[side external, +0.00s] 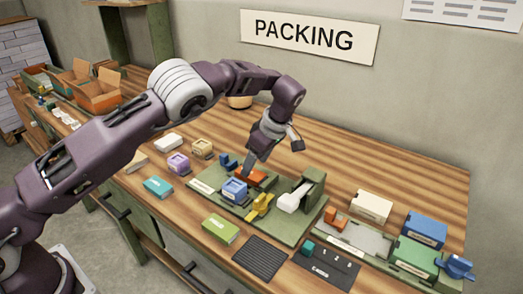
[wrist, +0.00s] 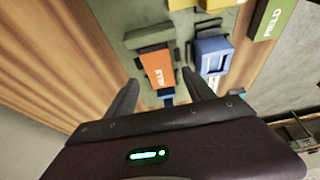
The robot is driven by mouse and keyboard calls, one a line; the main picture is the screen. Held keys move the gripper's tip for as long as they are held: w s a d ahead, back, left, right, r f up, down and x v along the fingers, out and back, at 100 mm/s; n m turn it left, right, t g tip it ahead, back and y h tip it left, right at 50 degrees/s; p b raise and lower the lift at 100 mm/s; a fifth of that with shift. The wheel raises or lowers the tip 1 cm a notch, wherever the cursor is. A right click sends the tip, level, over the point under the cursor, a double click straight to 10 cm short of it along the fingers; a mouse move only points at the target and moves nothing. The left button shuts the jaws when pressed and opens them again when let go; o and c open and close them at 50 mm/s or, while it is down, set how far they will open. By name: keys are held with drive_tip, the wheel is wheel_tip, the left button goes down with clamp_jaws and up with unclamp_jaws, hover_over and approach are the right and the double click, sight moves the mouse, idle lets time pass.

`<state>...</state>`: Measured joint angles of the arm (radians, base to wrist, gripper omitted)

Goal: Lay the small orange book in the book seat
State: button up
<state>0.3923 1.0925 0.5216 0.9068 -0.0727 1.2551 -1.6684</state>
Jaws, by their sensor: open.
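The small orange book (wrist: 158,68) lies flat on a green board (wrist: 133,14), with dark green blocks at its far end and near its lower end; it looks to be in the book seat (wrist: 150,37). The side view also shows the orange book (side external: 251,177), partly hidden by my gripper. My gripper (wrist: 160,77) is open, with one finger to each side of the book's lower end. The side view shows my gripper (side external: 249,165) pointing down just over the book. Whether the fingers touch the book, I cannot tell.
A blue boxy item (side external: 234,189) stands close beside the book. A yellow clamp-like piece (side external: 260,206) and a white-armed green press (side external: 300,192) share the board. A green book (side external: 221,229) and a black ribbed mat (side external: 261,257) lie in front.

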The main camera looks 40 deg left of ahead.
drive_tip(key=v, duration=0.8)
drive_tip(key=s+a+r+m+h, duration=0.1)
drive_tip(key=s+a+r, duration=0.15)
drive_tip(key=r, duration=0.35)
drive_tip(key=s+a+r+m+h, duration=0.2)
drive_tip(key=s+r, duration=0.1)
drive_tip(key=r, duration=0.3)
drive_tip(key=s+a+r+m+t+h, duration=0.15)
drive_tip(key=s+r+m, duration=0.4)
drive_tip(key=s, duration=0.55)
drive_tip(key=s+f+m+t, duration=0.2)
drive_tip(key=s+m, duration=0.2)
drive_tip(key=s, duration=0.6)
drive_tip(key=s+d+f+m+t, duration=0.1)
drive_tip(key=s+m, duration=0.4)
drive_tip(key=s, duration=0.6)
wheel_tip(320, 180, down, 2)
drive_tip(key=shift+s+d+f+t, duration=0.1)
drive_tip(key=shift+s+d+t, duration=0.1)
drive_tip(key=shift+t, duration=0.35)
